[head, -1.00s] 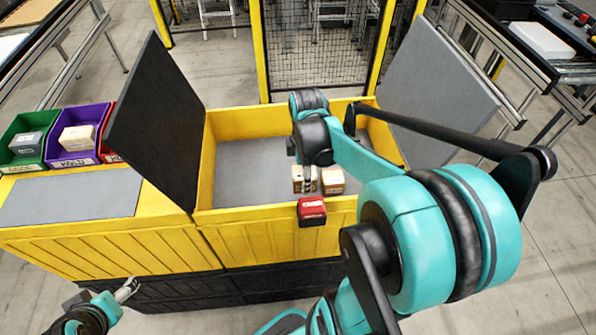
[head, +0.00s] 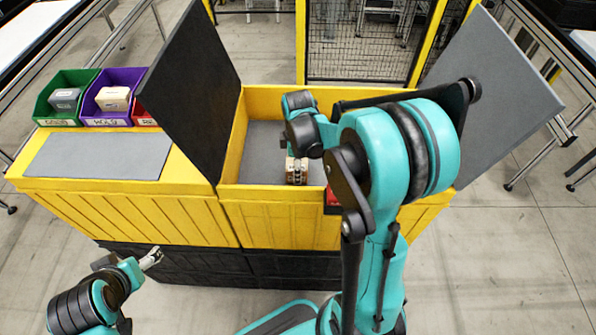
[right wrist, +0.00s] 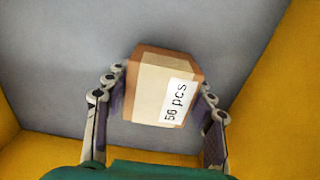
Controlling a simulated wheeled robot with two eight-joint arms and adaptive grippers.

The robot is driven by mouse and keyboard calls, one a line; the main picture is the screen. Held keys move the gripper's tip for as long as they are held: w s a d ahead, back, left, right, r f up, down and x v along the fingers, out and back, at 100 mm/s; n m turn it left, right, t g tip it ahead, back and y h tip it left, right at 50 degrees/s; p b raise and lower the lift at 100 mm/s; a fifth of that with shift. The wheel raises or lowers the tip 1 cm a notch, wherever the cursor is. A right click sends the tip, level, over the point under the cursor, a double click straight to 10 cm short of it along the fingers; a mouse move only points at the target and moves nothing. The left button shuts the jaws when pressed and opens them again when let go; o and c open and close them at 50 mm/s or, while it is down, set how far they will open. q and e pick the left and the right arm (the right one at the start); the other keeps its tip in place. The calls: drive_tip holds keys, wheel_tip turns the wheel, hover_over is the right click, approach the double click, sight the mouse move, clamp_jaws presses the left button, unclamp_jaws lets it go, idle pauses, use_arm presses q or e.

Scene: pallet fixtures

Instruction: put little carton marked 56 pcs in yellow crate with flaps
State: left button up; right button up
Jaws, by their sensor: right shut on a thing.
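The little carton (right wrist: 148,88), tan with brown edges and a white label reading "56 pcs", is between the fingers of my right gripper (right wrist: 160,105) in the right wrist view. The gripper is shut on it. In the head view the carton (head: 291,166) shows inside the opening of the yellow crate with flaps (head: 285,216). I cannot tell whether it touches the grey crate floor (head: 262,150). My right arm hides the crate's right part. My left gripper (head: 152,258) is low in front of the crates, away from the carton; its finger gap is unclear.
A dark flap (head: 190,95) stands up left of the opening, a grey flap (head: 490,100) right. A red box (head: 332,200) at the front wall is partly behind my arm. Green (head: 43,112) and purple (head: 92,112) bins stand left on a closed yellow crate (head: 130,215).

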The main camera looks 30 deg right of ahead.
drive_tip(key=shift+f, duration=0.4)
drive_tip(key=shift+f, duration=0.15)
drive_tip(key=o, duration=1.3)
drive_tip(key=shift+c, duration=0.2)
